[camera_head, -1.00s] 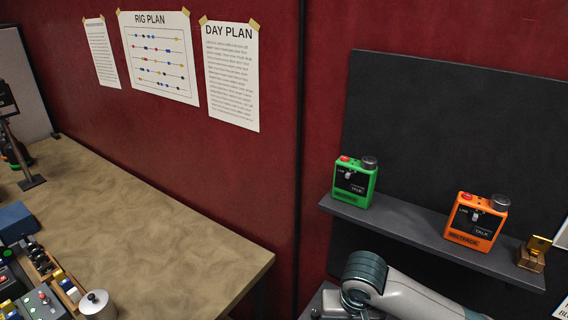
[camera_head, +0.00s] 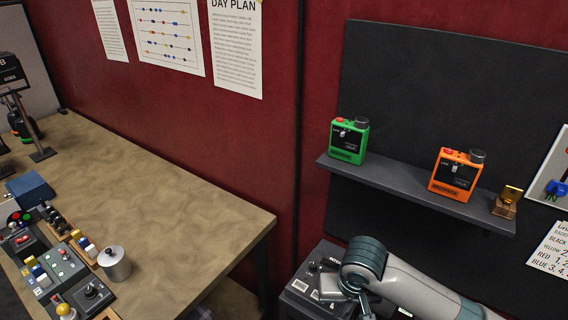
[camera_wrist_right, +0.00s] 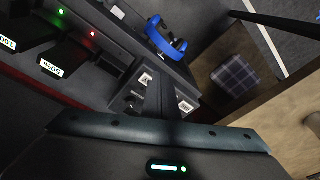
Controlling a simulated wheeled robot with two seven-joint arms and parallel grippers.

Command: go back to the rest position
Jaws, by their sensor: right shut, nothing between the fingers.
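My right arm comes in at the lower right of the head view, and its gripper (camera_head: 362,309) is partly cut off by the bottom edge, in front of a black case. In the right wrist view the gripper's dark fingers (camera_wrist_right: 164,97) are together with nothing between them, above dark equipment. My left gripper is in neither view. No task object is named.
A black case (camera_head: 300,300) stands below the wall shelf (camera_head: 390,183), which holds a green beltpack (camera_head: 349,141) and an orange beltpack (camera_head: 455,175). The table (camera_head: 190,215) at left has a clear middle. A blue headset (camera_wrist_right: 165,40) and plaid cloth (camera_wrist_right: 236,76) show in the wrist view.

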